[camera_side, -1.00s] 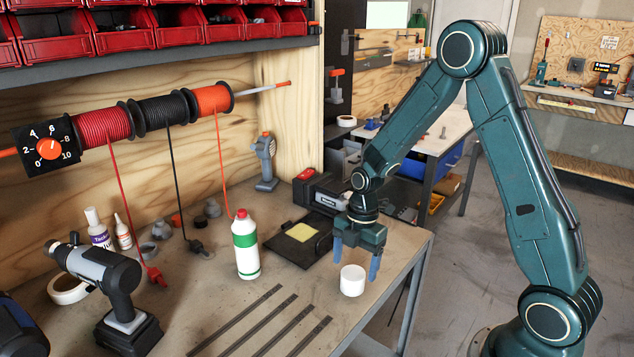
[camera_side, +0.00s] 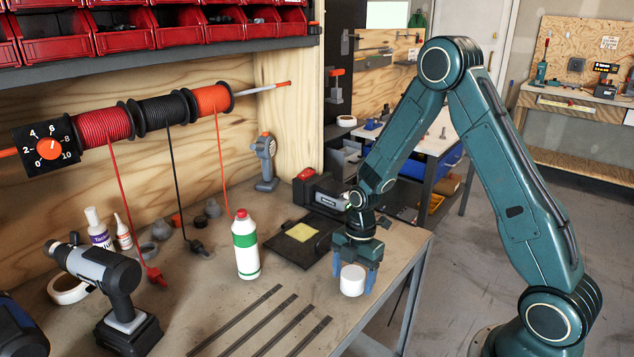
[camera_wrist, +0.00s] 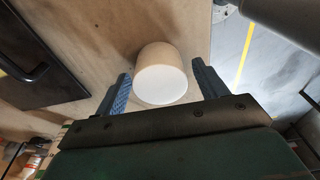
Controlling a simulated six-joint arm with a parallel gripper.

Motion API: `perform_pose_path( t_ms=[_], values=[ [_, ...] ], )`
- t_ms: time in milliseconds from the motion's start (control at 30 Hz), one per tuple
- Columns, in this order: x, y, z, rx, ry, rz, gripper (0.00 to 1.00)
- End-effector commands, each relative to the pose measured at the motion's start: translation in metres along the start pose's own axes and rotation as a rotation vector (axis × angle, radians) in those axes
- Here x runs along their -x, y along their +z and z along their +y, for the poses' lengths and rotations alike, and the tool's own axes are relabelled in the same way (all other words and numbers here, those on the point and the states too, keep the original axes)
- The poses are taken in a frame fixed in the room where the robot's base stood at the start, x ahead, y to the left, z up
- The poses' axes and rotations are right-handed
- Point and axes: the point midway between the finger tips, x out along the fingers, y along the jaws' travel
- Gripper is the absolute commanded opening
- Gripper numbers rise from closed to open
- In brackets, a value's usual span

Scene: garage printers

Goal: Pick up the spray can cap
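The white spray can cap (camera_side: 352,280) stands upright on the workbench near its right front edge. My gripper (camera_side: 353,278) is lowered over it, with one blue finger on each side. In the wrist view the cap (camera_wrist: 161,76) sits between the two open fingers of my gripper (camera_wrist: 163,85).
A white bottle with a green label (camera_side: 246,247) stands left of the cap. A dark plate with a yellow square (camera_side: 301,232) lies behind it. Thin dark strips (camera_side: 270,325) lie in front. The bench's right edge (camera_side: 412,268) is close by.

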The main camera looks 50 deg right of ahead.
Motion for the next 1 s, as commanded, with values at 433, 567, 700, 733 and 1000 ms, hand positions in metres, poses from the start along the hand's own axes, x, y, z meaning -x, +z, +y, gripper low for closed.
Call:
perform_pose_path(
  t_ms=[433,567,700,733,1000],
  values=[
    [0.0,0.0,0.0,0.0,0.0,0.0,0.29],
    [0.001,0.0,0.0,0.0,0.0,0.0,0.29],
    [0.004,0.0,0.0,0.0,0.001,0.0,0.29],
    [0.005,0.0,0.0,0.0,0.001,0.0,0.29],
    [0.027,-0.003,0.001,0.0,0.004,-0.001,0.29]
  ],
)
